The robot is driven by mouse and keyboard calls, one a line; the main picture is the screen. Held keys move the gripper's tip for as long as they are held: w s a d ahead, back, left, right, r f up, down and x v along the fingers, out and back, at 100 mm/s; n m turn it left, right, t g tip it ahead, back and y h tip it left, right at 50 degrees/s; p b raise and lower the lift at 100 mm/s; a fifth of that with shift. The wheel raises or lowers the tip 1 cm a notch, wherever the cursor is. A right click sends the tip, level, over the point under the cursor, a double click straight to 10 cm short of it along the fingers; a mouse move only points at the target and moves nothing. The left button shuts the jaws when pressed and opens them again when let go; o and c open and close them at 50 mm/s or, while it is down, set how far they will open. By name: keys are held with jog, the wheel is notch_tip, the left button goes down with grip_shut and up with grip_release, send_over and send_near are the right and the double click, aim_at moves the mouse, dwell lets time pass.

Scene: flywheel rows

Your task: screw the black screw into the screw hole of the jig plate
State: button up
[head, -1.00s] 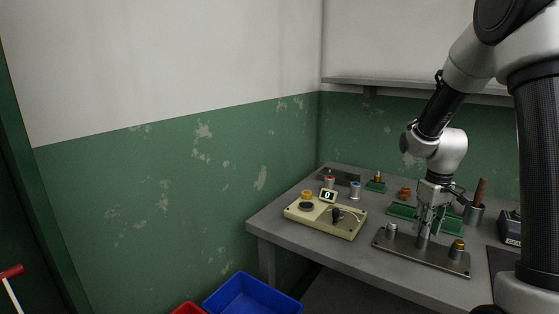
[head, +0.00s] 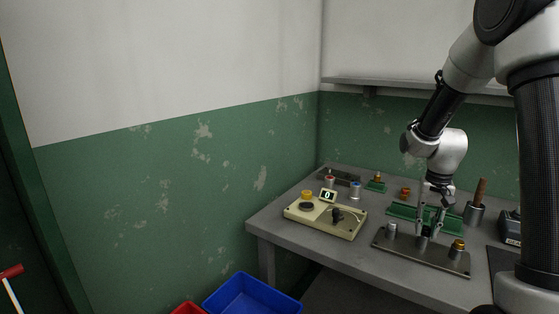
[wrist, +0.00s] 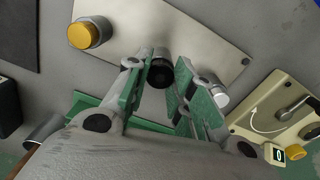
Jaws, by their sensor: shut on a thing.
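The jig plate (head: 405,250) is a flat grey metal plate near the table's front edge; it also fills the top of the wrist view (wrist: 205,25). It carries a silver post (head: 391,230) at its left, a yellow-topped post (head: 457,249) at its right and a dark post in the middle. My gripper (head: 430,230) points down over the middle of the plate. In the wrist view its green-padded fingers (wrist: 157,82) are shut on the black screw (wrist: 159,76), over the middle post. The screw hole is hidden, and how deep the screw sits cannot be told.
A cream panel (head: 342,227) with a display reading 0 and a black knob stands left of the plate. A green tray (head: 400,210) lies behind it. A cup with a brown handle (head: 473,214) stands right. A blue bin (head: 247,297) is below the table.

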jog(key=shift+m, duration=0.8)
jog(key=m, duration=0.3)
jog(key=shift+m, duration=1)
jog(key=shift+m, duration=1.1)
jog(key=m, duration=0.2)
jog(key=shift+m, duration=0.4)
